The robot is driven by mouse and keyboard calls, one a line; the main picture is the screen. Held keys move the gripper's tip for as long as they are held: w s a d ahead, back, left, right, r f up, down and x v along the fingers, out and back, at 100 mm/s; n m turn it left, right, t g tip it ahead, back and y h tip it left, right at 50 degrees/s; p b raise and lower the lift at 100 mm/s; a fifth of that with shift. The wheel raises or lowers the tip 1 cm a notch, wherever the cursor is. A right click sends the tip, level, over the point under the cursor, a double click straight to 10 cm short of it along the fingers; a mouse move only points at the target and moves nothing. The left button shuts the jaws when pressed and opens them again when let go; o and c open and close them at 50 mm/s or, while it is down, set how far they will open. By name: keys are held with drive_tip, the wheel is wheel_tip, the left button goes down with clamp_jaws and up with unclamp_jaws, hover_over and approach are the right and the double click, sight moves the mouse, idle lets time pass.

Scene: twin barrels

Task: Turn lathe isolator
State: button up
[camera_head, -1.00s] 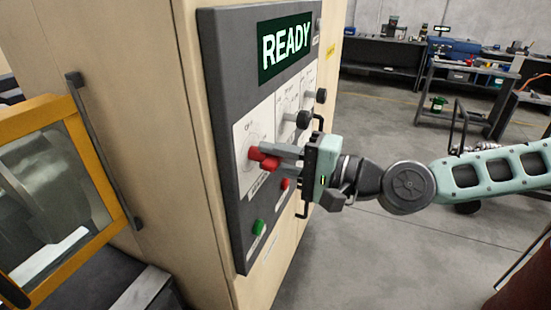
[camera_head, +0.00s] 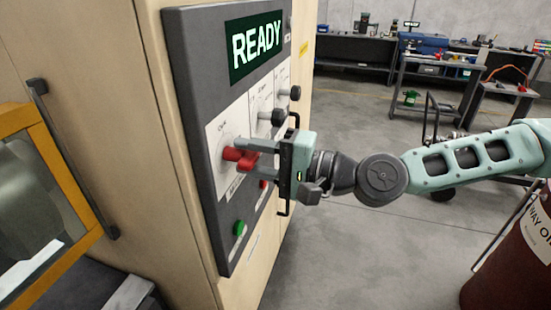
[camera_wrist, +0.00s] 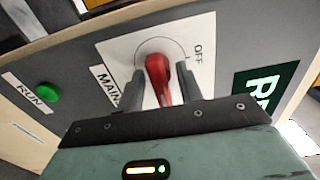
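The red isolator handle (camera_head: 240,157) sits on a white plate on the grey control panel (camera_head: 190,105). In the wrist view the handle (camera_wrist: 159,78) stands on its plate, with "OFF" to its upper right and part of a "MAIN" label at its left. My gripper (camera_head: 262,153) is at the panel, its fingers reaching in from the right. In the wrist view the fingers (camera_wrist: 164,86) stand on both sides of the handle. A pale gap shows by the left finger; the right finger is very close to the handle, and contact is unclear. The gripper looks open around it.
A green RUN button (camera_head: 239,228) is below the handle, and a red button (camera_head: 264,183) is near the gripper. Black knobs (camera_head: 278,117) are farther along the panel. A READY display (camera_head: 256,46) is above. A dark red drum (camera_head: 510,255) stands at right.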

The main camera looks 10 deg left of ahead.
drive_tip(key=s+d+b, duration=0.1)
drive_tip(key=d+b, duration=0.4)
drive_tip(key=d, duration=1.2)
drive_tip(key=shift+s+d+b, duration=0.2)
drive_tip(key=shift+b, duration=0.2)
drive_tip(key=s+f+n+g+h, duration=0.3)
drive_tip(key=s+f+h, duration=0.3)
drive_tip(key=f, duration=0.4)
drive_tip(key=s+f+n+g+h, duration=0.2)
drive_tip(key=s+f+n+h, duration=0.15)
drive_tip(key=s+f, duration=0.45)
drive_tip(key=d+f+n+t+h+b, duration=0.1)
drive_tip(key=d+n+t+h, duration=0.15)
drive_tip(key=d+h, duration=0.6)
wheel_tip(320, 180, up, 6)
drive_tip(key=s+d+t, duration=0.1)
drive_tip(key=d, duration=0.1)
drive_tip(key=shift+s+d+y, duration=0.2)
drive_tip(key=shift+s+y, duration=0.1)
drive_tip(key=shift+s, duration=0.1)
